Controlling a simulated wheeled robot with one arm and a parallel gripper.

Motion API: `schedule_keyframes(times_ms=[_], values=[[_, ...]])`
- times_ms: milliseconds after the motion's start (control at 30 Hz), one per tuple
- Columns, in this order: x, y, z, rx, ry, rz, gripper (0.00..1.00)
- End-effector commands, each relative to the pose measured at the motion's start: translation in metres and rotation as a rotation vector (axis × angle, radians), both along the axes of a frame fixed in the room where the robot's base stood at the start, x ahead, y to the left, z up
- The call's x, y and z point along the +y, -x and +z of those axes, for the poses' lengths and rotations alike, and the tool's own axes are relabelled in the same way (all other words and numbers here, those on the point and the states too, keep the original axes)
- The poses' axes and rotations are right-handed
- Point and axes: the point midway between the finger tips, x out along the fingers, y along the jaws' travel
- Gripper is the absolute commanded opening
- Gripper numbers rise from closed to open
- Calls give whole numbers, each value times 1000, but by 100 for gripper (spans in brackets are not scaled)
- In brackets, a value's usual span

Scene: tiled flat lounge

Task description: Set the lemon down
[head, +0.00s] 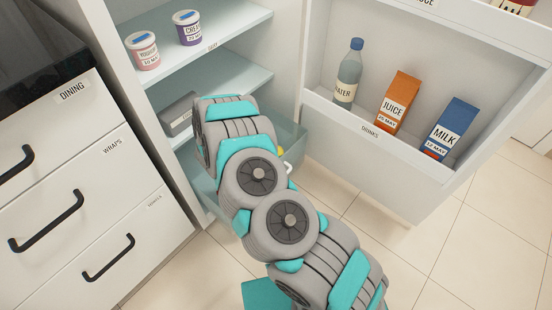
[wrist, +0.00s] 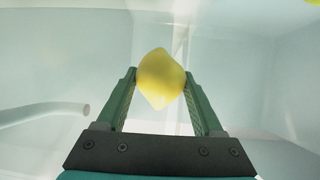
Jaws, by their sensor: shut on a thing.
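The lemon (wrist: 161,82) is yellow and sits between the two green fingers of my gripper (wrist: 160,76) in the wrist view. The fingers are shut on it from both sides. Pale, see-through walls surround it, and the gap beneath the lemon cannot be judged. In the head view my arm reaches down into the low, clear fridge drawer (head: 293,133) and hides my gripper. A small yellow patch (head: 280,151) shows beside the arm there; I cannot tell whether it is the held lemon.
Another yellow edge (wrist: 314,2) shows at the wrist view's top right corner. A grey box (head: 179,113) and two tubs, pink-labelled (head: 143,51) and purple-labelled (head: 188,28), stand on shelves. The open fridge door holds a bottle (head: 348,74), juice (head: 397,102) and milk (head: 450,129) at right.

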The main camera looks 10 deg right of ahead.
Motion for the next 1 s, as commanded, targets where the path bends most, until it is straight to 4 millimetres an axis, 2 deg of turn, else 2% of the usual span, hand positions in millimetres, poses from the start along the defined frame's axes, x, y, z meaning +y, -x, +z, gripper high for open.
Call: schedule_keyframes(times_ms=[233, 567, 1000], values=[[0, 0, -9, 0, 1, 0, 9], [0, -1, -38, -3, 3, 2, 9], [0, 0, -45, -2, 1, 0, 8]])
